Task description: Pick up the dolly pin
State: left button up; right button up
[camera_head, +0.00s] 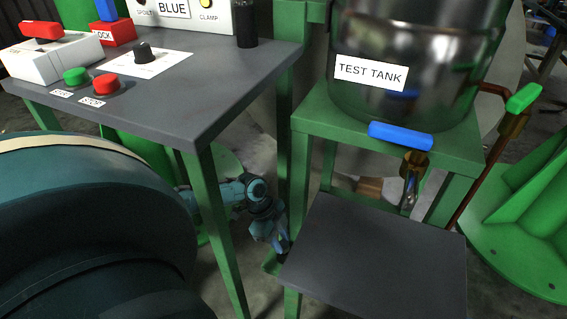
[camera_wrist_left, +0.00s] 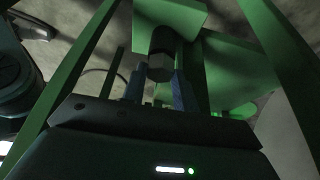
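My left gripper (camera_head: 283,245) is low between the two green frames in the head view, beside a green table leg. In the left wrist view its two blue fingers (camera_wrist_left: 158,85) stand apart. A short grey and dark cylindrical piece (camera_wrist_left: 160,62), which looks like the dolly pin, sits between or just beyond the fingertips, below a green plate. I cannot tell whether the fingers touch it. In the head view the pin cannot be made out. My right gripper is not in view.
A grey control table (camera_head: 190,85) with buttons stands at the left. The steel test tank (camera_head: 400,70) stands on a green frame. A lower grey shelf (camera_head: 375,262) lies to the right of my left gripper. Green legs and beams leave little room around it.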

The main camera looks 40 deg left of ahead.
pick_arm(q)
grip_shut()
jog(key=shift+r, duration=0.1)
